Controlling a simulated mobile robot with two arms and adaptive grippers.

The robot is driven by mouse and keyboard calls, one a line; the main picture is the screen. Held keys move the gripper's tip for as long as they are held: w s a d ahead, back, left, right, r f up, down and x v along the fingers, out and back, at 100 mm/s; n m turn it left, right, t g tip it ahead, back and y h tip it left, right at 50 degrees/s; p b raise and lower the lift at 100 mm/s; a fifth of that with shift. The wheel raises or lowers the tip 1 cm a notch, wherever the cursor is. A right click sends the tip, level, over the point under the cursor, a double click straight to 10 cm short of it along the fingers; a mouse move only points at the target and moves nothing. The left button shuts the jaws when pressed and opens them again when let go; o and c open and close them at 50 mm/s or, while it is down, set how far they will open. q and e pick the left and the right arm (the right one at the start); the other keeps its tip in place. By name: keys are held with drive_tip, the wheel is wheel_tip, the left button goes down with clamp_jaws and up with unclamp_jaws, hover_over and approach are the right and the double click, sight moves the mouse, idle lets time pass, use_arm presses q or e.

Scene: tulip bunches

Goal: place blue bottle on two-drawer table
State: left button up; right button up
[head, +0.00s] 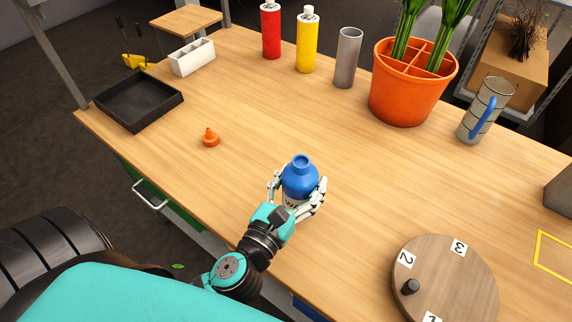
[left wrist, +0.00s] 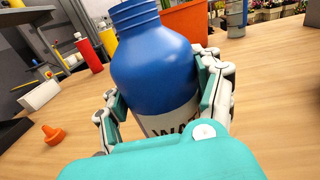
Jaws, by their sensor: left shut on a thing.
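The blue bottle (head: 300,178) is upright at the near middle of the wooden table (head: 250,110), with a white lettered label low on it. My left gripper (head: 299,197) is shut around the bottle from the near side, with fingers on both sides. In the left wrist view the bottle (left wrist: 155,65) fills the middle, between the fingers of my left gripper (left wrist: 165,100). Whether its base touches the tabletop is hidden by the hand. A green drawer front with a handle (head: 150,197) shows below the table's near left edge. My right gripper is not in view.
An orange cap-like piece (head: 210,137) lies left of the bottle. A black tray (head: 138,101) and white holder (head: 192,57) are at the left. Red (head: 271,31) and yellow (head: 307,42) bottles, a grey cylinder (head: 347,58), an orange pot (head: 405,95) and a jug (head: 486,110) stand behind. A numbered round board (head: 450,285) is near right.

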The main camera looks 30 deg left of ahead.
use_arm(q)
drive_tip(key=w+a+f, duration=0.1)
drive_tip(key=w+a, duration=0.1)
drive_tip(key=w+a+f, duration=0.2)
drive_tip(key=w+a+f+b, duration=0.1)
drive_tip(key=w+a, duration=0.1)
drive_tip(key=shift+a+f, duration=0.15)
drive_tip(key=shift+f, duration=0.1)
drive_tip(key=o, duration=1.5)
drive_tip(key=shift+s, duration=0.1)
